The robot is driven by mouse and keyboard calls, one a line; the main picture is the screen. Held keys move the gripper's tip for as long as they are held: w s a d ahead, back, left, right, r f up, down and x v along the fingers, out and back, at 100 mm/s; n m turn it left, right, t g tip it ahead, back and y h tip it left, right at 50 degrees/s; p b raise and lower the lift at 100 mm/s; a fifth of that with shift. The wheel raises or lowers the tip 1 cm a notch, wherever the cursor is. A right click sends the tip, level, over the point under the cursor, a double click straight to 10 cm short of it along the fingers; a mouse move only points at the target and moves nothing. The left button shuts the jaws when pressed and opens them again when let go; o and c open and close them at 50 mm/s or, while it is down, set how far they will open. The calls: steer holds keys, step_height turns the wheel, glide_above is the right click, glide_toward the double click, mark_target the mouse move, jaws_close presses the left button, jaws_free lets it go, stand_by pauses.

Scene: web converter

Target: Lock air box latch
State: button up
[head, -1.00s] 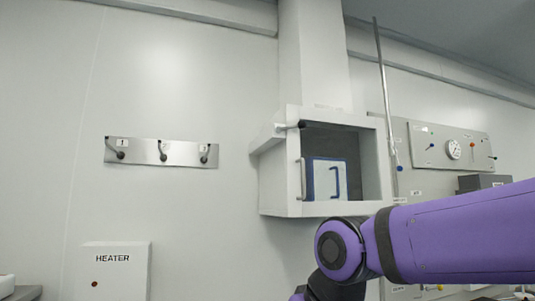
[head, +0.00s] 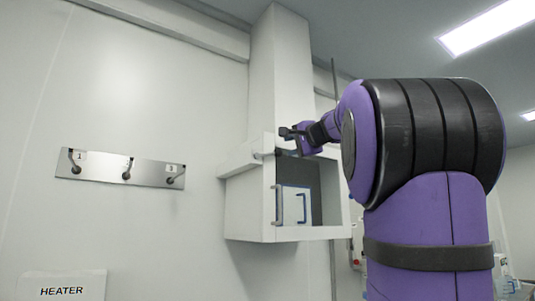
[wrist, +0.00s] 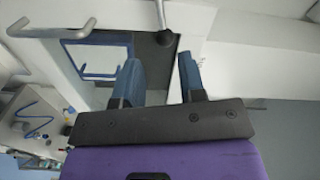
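The white air box (head: 249,207) hangs on the wall below a duct, its front opening facing me. Its latch (head: 263,154) is a light lever at the upper left corner of the opening, partly hidden by my gripper. In the wrist view the latch (wrist: 161,18) is a metal rod with a dark round end, just beyond my fingertips and roughly in line with the gap between them. My gripper (head: 289,135) is at the box's top front edge. The wrist view shows its two blue-grey fingers (wrist: 160,62) apart with nothing between them.
A white panel with a blue frame and handle (head: 295,205) sits inside the box. A pale handle (head: 276,204) is on the box's left front edge.

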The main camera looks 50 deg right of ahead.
mark_target(271, 153)
steer(key=x, duration=1)
steer(key=shift+w+d+r, duration=0.1)
steer(key=shift+w+d, duration=0.15)
steer(key=shift+w, duration=0.1)
steer(key=shift+a, duration=0.1)
jaws_close()
